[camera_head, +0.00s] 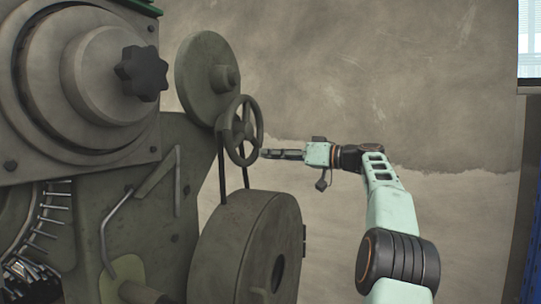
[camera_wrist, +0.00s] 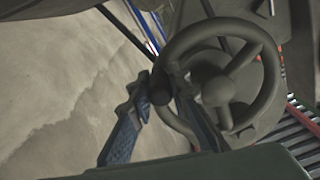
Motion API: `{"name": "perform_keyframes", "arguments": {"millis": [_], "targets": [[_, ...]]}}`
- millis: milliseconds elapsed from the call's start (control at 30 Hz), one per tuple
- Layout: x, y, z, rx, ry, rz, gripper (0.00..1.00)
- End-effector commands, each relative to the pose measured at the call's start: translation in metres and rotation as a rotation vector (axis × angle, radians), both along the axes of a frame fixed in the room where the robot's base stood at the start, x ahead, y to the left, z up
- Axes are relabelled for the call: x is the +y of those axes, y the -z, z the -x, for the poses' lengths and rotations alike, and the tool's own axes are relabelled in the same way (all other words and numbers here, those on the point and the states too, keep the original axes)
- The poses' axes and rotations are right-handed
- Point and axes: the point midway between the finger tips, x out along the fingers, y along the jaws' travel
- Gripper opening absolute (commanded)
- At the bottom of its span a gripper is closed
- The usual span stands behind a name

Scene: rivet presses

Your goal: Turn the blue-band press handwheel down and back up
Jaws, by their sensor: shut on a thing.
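The grey spoked handwheel (camera_head: 242,131) stands upright on the side of the large grey-green press (camera_head: 195,180). In the wrist view the handwheel (camera_wrist: 263,95) fills the upper right, with its spokes and round hub in sight. My gripper (camera_head: 264,153) reaches in from the right to the wheel's lower right rim. In the wrist view, its two blue-grey fingers (camera_wrist: 160,88) are shut on the handwheel at the left of its rim, around a short dark grip. The exact contact is partly hidden by the fingers. I see no blue band on the press.
A large grey pulley (camera_head: 205,78) sits above the handwheel and a big drum (camera_head: 252,245) below it. A dark star-shaped knob (camera_head: 141,74) juts out at the left.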

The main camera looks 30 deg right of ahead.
Motion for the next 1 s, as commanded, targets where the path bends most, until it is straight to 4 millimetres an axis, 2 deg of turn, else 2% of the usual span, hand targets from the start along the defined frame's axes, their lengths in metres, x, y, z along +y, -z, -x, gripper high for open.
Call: {"name": "perform_keyframes", "arguments": {"millis": [67,100,267,633,767,1000], "targets": [[-0.001,-0.002,0.0,-0.002,0.004,-0.003,0.0],[-0.001,-0.002,0.0,-0.002,0.004,-0.003,0.19],[-0.001,-0.001,0.0,-0.001,0.003,-0.002,0.34],[-0.006,-0.001,0.006,0.001,0.001,-0.002,0.34],[-0.02,-0.001,0.023,0.001,0.005,-0.002,0.34],[-0.052,-0.001,0.065,-0.001,0.005,-0.002,0.34]]}}
